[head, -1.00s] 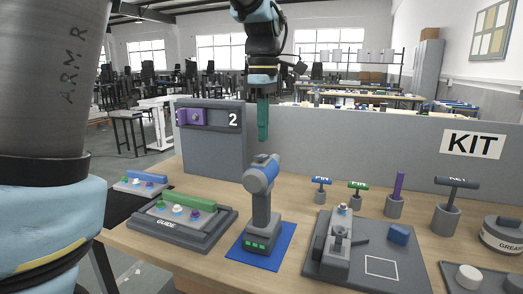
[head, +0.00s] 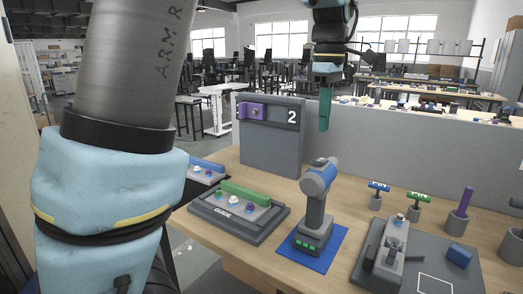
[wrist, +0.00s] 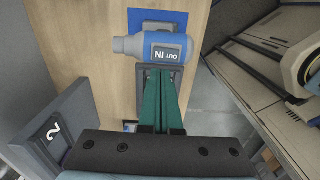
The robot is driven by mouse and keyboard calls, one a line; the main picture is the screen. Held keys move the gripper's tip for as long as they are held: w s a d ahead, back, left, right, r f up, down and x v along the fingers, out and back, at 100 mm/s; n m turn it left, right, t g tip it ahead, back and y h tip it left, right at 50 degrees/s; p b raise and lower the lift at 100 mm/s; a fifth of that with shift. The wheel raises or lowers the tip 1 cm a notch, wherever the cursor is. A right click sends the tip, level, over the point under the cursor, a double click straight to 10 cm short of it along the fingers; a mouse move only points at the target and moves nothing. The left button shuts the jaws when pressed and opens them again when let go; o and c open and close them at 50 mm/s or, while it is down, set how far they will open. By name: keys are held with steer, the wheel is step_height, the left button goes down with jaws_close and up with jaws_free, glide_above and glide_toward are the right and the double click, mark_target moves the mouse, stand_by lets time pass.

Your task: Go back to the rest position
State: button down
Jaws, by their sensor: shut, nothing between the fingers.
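My gripper (head: 324,112) hangs in the air at the upper middle of the head view, its green fingers pointing down. It is above and behind the blue and grey power tool (head: 316,205), which stands upright on a blue mat (head: 337,257). In the wrist view the green fingers (wrist: 160,85) are together with nothing between them. The tool's blue top (wrist: 150,48), marked IN and OUT, lies beyond the fingertips there. My gripper appears apart from the tool.
The GUIDE tray (head: 237,232) lies left of the tool. A grey fixture plate (head: 400,277) and PIN holders (head: 418,212) are at right. The air around my gripper looks clear.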

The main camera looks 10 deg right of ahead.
steer(key=w+a+f+m, duration=0.1)
steer(key=a+f+m, duration=0.2)
steer(key=a+f, duration=0.45)
steer(key=w+a+f+m, duration=0.2)
steer(key=a+f, duration=0.2)
steer(key=a, duration=0.6)
steer(key=s+a+f+m+t, duration=0.1)
steer(key=s+a+f+m, duration=0.4)
steer(key=a, duration=0.7)
step_height(320, 180, down, 3)
steer(key=shift+s+a+r+t, duration=0.2)
steer(key=shift+s+t, duration=0.1)
steer(key=shift+s, duration=0.8)
